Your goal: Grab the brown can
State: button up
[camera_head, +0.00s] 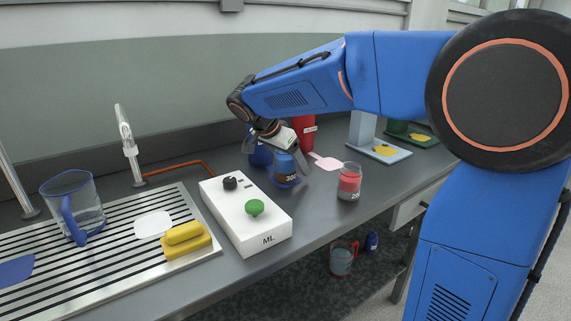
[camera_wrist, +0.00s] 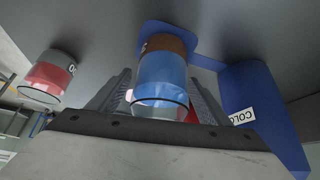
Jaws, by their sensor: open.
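No wholly brown can shows. My gripper is open in the wrist view (camera_wrist: 160,88), with one finger on each side of this container. I cannot tell whether either finger touches it. The gripper hides part of it in the head view.
A beaker with red contents (camera_head: 349,183) stands to the right. A blue container (camera_wrist: 262,105) and a red one (camera_head: 304,132) stand close by. A white box with a green knob (camera_head: 245,218) is at the front left. Bare counter lies between the box and the red beaker.

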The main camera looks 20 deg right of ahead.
jog(key=shift+c, duration=0.4)
jog(key=c, duration=1.3)
jog(key=shift+r, duration=0.2)
